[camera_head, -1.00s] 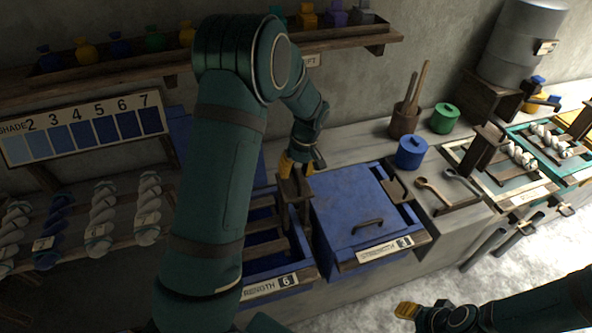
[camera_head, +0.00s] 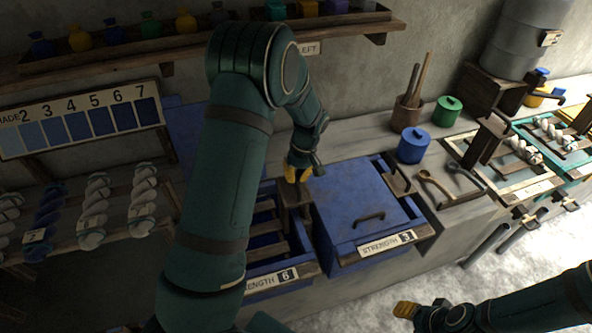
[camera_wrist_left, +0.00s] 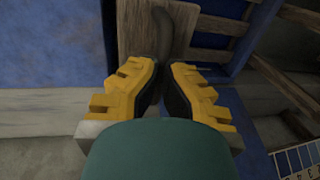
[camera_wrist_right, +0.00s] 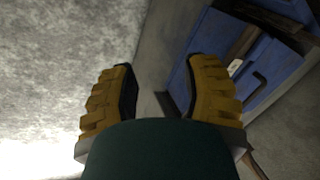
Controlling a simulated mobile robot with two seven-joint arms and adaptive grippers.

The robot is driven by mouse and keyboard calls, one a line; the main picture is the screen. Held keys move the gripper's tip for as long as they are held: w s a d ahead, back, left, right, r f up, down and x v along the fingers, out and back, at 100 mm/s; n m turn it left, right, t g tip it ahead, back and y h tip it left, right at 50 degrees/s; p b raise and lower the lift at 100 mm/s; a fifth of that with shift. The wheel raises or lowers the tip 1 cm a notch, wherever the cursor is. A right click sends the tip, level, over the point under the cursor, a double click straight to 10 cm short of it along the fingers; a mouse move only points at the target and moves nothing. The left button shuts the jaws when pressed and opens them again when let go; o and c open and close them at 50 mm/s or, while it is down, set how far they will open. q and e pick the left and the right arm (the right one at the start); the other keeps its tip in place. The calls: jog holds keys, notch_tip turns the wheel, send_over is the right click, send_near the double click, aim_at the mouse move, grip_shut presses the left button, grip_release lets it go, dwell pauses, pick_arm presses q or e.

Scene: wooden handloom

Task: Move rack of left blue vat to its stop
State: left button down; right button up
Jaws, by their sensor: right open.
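The left blue vat (camera_head: 280,282), marked strength 6, is open, and its wooden rack (camera_head: 265,240) shows inside as brown bars. An upright wooden post (camera_head: 294,200) of the rack stands at the vat's right side. My left gripper (camera_head: 298,174) is at the top of this post. In the left wrist view its fingers (camera_wrist_left: 164,78) are close together on the brown wood of the rack; the exact contact is partly hidden. My left arm covers the vat's left part. My right gripper (camera_wrist_right: 160,75) is open and empty, low at the right in the head view (camera_head: 408,312).
A lidded blue vat (camera_head: 350,200) marked strength 3 stands directly to the right. Blue (camera_head: 414,145) and green (camera_head: 447,110) pots and spoons (camera_head: 435,185) are on the counter beyond. Yarn skeins (camera_head: 95,210) hang at the left. Floor in front is clear.

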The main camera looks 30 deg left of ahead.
pick_arm(q)
jog(key=c, duration=1.7)
grip_release()
notch_tip(320, 180, down, 7)
jog(key=b, duration=0.3)
jog(key=shift+f, duration=0.2)
jog(key=o, duration=0.7)
jog(key=shift+r+p, duration=0.3)
jog(key=shift+r, duration=0.15)
pick_arm(e)
jog(key=f, duration=0.1)
jog(key=s+f, duration=0.1)
jog(key=f, duration=0.1)
jog(key=shift+s+a+f, duration=0.1)
jog(key=shift+s+f, duration=0.1)
pick_arm(q)
jog(key=shift+r, duration=0.2)
notch_tip(320, 180, up, 12)
jog(key=w+d, duration=0.1)
jog(key=shift+w+d+f, duration=0.2)
jog(key=shift+w+f, duration=0.05)
jog(key=shift+w, duration=0.1)
jog(key=shift+o, duration=0.3)
